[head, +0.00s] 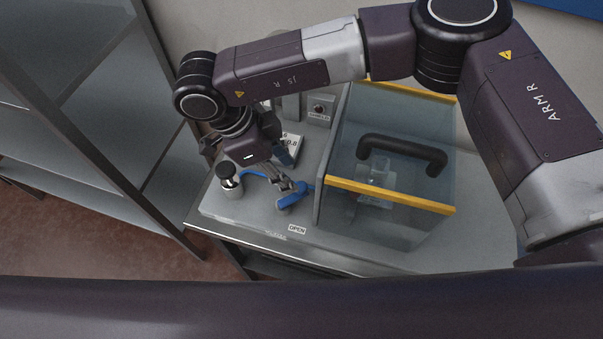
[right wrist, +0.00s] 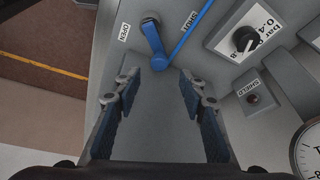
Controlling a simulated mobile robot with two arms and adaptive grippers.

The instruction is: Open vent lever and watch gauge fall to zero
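The blue vent lever (head: 290,200) is on the grey panel left of the clear shield box; it also shows in the right wrist view (right wrist: 157,52). There, a blue bar runs from its rounded end up toward the SHUT label (right wrist: 189,21), and the OPEN label (right wrist: 124,32) is on the left. My right gripper (head: 291,180) is over the lever; in the right wrist view (right wrist: 160,86) its fingers are apart with nothing between them, and the lever lies just beyond the tips. Part of the pressure gauge (right wrist: 309,152) shows at the right edge; its needle cannot be read. My left gripper is out of view.
A clear shield box (head: 400,195) with yellow edges and a black handle (head: 402,146) stands right of the lever. A black bar knob (right wrist: 245,39) and SHIELD button (right wrist: 254,98) are nearby. A black-capped post (head: 231,181) stands left. Grey shelving (head: 110,105) is further left.

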